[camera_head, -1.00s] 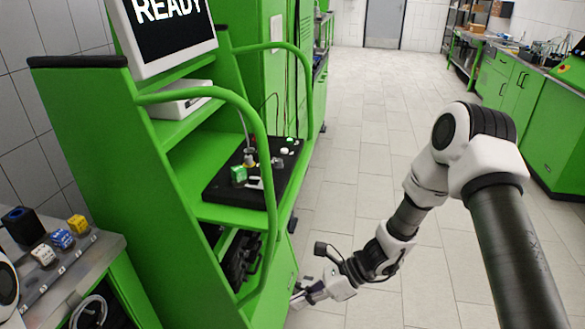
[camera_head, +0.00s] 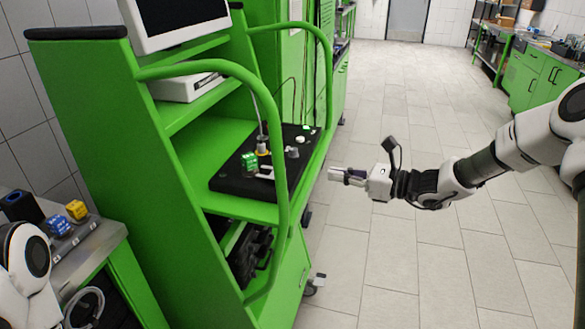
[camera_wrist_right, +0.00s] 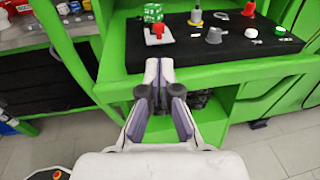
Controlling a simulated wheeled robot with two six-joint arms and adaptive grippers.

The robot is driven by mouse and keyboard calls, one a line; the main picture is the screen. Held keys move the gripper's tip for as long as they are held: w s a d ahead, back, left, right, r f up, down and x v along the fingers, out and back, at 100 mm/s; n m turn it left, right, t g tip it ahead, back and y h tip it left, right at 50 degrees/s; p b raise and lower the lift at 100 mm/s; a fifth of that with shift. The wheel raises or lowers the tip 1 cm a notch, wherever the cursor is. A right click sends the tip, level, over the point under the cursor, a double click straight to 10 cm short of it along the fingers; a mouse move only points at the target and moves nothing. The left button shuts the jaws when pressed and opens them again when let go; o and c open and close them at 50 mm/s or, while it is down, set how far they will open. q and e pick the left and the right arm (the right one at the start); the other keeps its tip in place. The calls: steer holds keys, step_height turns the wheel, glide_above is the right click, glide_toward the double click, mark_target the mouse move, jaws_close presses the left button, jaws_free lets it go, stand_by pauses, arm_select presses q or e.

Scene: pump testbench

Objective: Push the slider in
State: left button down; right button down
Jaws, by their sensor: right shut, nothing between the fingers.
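A black board (camera_head: 228,180) lies on the green shelf of the testbench, with small parts on it. A green block (camera_head: 249,162), a yellow-and-grey upright part (camera_head: 262,145) and pale knobs stand there. The wrist view shows the black board (camera_wrist_right: 225,52) ahead, with the green block (camera_wrist_right: 153,12) and a red part on a white plate (camera_wrist_right: 158,32). I cannot tell which part is the slider. My right gripper (camera_head: 335,174) is shut and empty, pointing left toward the bench, apart from it. Its fingertips show in the wrist view (camera_wrist_right: 159,66), in front of the shelf edge. My left gripper is not in view.
A curved green rail (camera_head: 280,150) runs along the near side of the bench. A monitor (camera_head: 180,20) and a white box (camera_head: 186,86) are above the shelf. Coloured blocks (camera_head: 77,209) sit on the lower-left counter. The tiled floor (camera_head: 385,90) to the right is clear.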

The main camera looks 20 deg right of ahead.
mark_target(291, 181)
steer(key=p+x, duration=0.2)
steer(key=x, duration=1)
steer(key=shift+s+a, duration=0.1)
steer(key=shift+a, duration=0.05)
steer(key=b+x, duration=0.2)
steer(key=x, duration=0.1)
steer(key=shift+s+a+f+b, duration=0.1)
steer(key=shift+a+f+b, duration=0.05)
steer(key=shift+a+b, duration=0.2)
steer(key=shift+r, duration=0.35)
